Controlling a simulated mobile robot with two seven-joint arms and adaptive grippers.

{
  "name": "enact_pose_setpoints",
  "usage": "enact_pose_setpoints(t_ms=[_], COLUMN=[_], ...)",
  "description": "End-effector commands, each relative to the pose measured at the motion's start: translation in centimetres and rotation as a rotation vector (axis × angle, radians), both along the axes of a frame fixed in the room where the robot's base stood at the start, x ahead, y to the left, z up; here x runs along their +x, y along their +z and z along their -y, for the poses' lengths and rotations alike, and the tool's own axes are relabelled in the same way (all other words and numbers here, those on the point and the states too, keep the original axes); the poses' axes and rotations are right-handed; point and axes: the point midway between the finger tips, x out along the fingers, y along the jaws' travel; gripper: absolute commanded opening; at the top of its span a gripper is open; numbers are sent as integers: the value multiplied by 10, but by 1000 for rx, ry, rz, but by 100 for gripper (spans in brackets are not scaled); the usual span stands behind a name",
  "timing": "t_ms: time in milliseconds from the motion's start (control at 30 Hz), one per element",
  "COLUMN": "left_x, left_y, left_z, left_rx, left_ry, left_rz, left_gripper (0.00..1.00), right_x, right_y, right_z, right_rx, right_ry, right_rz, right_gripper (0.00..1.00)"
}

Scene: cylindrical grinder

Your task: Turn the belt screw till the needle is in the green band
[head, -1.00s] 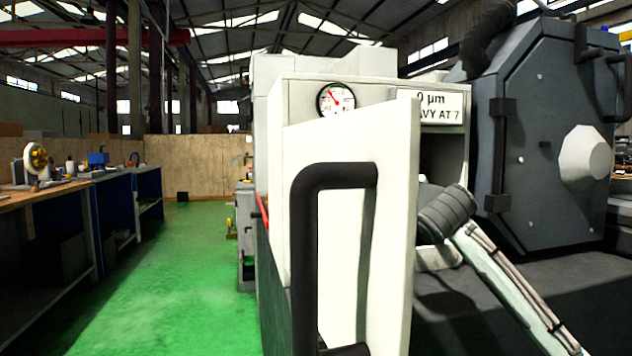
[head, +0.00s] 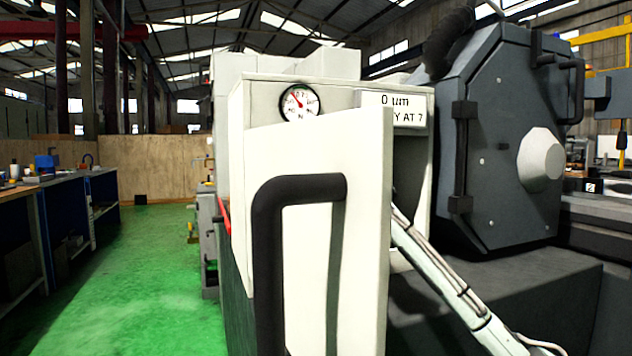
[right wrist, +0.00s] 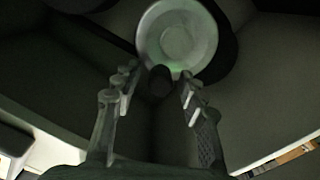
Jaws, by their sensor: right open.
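The round gauge (head: 299,103) sits on the pale cabinet front in the head view. I cannot tell for sure whether this knob is the belt screw. My right gripper (right wrist: 156,84) is open, its fingers either side of the knob, with gaps visible. In the head view the door hides this gripper. My left gripper is not in view.
The white cabinet door (head: 365,230) stands open towards me, with a black handle (head: 265,240). A partly covered sign (head: 398,106) is behind it. A dark grey machine housing (head: 500,150) stands to the right. Green floor (head: 130,270) is free to the left.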

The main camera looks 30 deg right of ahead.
Motion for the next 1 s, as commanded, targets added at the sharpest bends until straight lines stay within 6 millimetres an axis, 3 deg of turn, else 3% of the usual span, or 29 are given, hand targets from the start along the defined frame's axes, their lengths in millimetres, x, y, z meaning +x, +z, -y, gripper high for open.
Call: enact_pose_setpoints(t_ms=[100, 433, 767, 1000], left_x=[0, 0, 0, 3], left_y=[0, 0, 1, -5], left_z=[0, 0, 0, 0], left_rx=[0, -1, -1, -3], left_ry=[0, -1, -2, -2], left_rz=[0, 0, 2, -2], left_gripper=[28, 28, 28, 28], right_x=[0, 0, 0, -1], right_y=[0, 0, 0, 1], right_z=[0, 0, 1, 6], right_rx=[0, 0, 30, 157], right_ry=[0, 0, 0, 0], right_rz=[0, 0, 6, 36], right_gripper=[41, 0, 0, 0])
